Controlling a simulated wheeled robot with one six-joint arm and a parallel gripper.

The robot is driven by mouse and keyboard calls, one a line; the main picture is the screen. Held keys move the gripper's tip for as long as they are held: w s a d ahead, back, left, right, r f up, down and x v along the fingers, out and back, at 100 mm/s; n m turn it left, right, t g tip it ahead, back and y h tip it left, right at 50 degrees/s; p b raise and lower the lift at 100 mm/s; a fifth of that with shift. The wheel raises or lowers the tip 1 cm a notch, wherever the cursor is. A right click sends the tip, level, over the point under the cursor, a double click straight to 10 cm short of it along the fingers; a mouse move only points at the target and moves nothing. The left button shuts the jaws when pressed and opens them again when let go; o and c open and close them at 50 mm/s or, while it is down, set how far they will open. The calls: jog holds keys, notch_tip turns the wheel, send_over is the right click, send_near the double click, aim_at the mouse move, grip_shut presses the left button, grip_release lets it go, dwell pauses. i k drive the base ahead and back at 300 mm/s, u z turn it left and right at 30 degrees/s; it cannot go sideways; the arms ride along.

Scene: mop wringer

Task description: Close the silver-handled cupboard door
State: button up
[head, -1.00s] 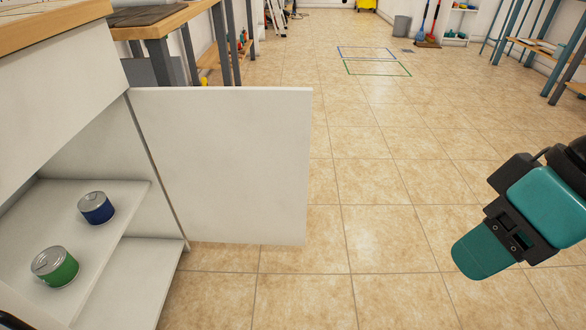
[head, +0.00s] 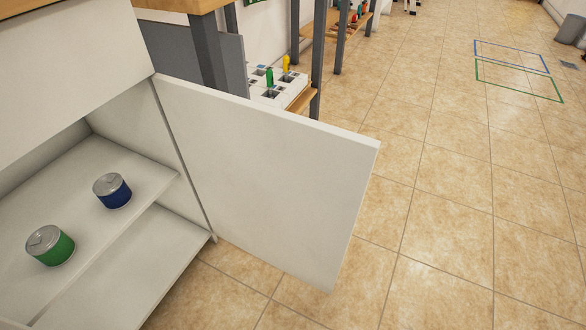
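The white cupboard door (head: 268,180) stands wide open, hinged at the right side of the white cupboard (head: 70,60) and swung out over the floor. I see its inner face; no silver handle shows from this side. Inside the cupboard, a blue can (head: 113,191) and a green can (head: 50,245) stand upright on the upper shelf (head: 130,165). My gripper is out of the picture now.
Behind the door, a bench with dark legs (head: 317,60) and a white tray with a green and a yellow item (head: 280,88) stand along the wall. Tiled floor (head: 440,200) right of the door is clear. Blue and green outlines (head: 515,70) mark the floor farther off.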

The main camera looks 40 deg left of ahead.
aim_at(287, 189)
jog(key=i, duration=3.35)
jog(key=u, duration=4.45)
